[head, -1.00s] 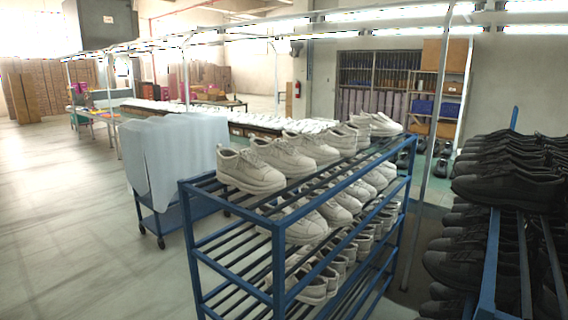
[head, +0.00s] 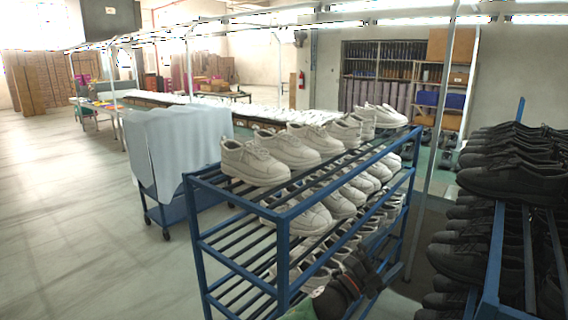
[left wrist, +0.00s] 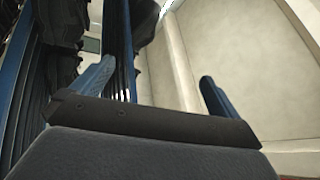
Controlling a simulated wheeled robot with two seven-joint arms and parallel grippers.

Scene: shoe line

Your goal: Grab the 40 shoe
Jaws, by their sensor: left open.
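White shoes stand in rows on a blue rack in the head view; a front one (head: 255,162) is on the top shelf at the left. Black shoes (head: 512,182) fill another rack at the right. No size marking is readable, so I cannot tell which shoe is the 40. My left gripper (head: 378,276) is low in front of the white-shoe rack, partly covering its lower shoes. In the left wrist view its blue fingers (left wrist: 157,86) are spread with no shoe between them. My right gripper is not in view.
The blue rack (head: 283,265) has bars and posts close to my left gripper. The black-shoe rack (head: 493,258) stands at the right, with a gap between the racks. A cloth-covered blue cart (head: 180,150) is behind at the left. Open floor (head: 80,210) lies at the left.

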